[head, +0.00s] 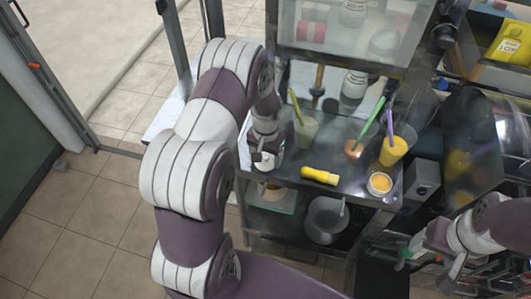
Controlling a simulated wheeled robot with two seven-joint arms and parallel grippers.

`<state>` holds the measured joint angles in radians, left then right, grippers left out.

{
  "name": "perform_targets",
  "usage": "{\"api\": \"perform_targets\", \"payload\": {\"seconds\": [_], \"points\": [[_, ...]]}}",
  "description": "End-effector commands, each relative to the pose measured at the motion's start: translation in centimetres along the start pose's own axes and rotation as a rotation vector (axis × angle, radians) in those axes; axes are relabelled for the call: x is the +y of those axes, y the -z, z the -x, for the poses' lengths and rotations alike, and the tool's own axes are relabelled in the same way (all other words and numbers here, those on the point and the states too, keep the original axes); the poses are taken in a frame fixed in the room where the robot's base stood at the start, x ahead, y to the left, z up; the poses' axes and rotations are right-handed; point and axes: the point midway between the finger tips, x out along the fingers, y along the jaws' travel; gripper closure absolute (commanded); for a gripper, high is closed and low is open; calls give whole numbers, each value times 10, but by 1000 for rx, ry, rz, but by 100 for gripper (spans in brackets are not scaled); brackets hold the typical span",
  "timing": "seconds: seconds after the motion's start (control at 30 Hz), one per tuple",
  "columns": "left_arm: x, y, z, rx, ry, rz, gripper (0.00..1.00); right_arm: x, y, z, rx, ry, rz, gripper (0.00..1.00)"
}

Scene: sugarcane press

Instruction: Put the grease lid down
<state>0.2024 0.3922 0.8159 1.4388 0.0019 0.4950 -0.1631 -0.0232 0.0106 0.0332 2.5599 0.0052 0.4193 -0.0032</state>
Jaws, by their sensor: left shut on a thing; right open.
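My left gripper (264,158) is at the left end of the dark metal shelf (345,155). It is shut on a small pale thing that the fingers mostly hide; I take it to be the grease lid. I cannot tell whether it touches the shelf. A small open pot with yellowish contents (380,184), possibly the grease, stands at the shelf's front right. My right gripper (450,268) is open at the lower right, away from the shelf.
A yellow tube-like item (320,176) lies near the shelf's front edge. Cups with straws, among them a yellow one (392,152) and a pale one (306,131), stand behind. A metal pot (326,220) sits below. Some shelf surface in the middle is clear.

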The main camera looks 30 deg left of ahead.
Motion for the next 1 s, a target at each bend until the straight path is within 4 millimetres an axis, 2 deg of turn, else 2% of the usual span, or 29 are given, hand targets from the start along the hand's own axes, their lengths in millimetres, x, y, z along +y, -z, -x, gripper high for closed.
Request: {"api": "perform_targets", "payload": {"seconds": [0.23, 0.27, 0.3, 0.33, 0.57, 0.67, 0.7, 0.77, 1.0], "points": [[0, 0, -4, 0, 0, -1, 57, 0, -1, -4, -1, 0, 0, 30], [0, 0, -3, 1, 0, -1, 23, 0, 0, -3, -1, 0, 0, 30], [0, 0, -3, 1, 0, 0, 10, 0, 0, -3, 0, 0, 0, 30], [0, 0, -3, 1, 0, 0, 4, 0, 0, -3, -1, 0, 0, 30], [0, 0, -2, 0, 0, -1, 4, 0, 0, -3, 0, 0, 0, 30], [0, 1, 4, 2, 0, -1, 4, 0, 0, 1, 0, 0, 0, 30], [0, 2, 6, 4, 1, -1, 4, 0, 0, -4, 0, 0, 0, 30], [0, 2, 17, 6, 1, -1, 4, 0, -1, -8, 0, 0, 0, 30], [0, 2, 81, 7, 1, 0, 4, 0, -3, -24, -1, 0, 0, 30]]}}
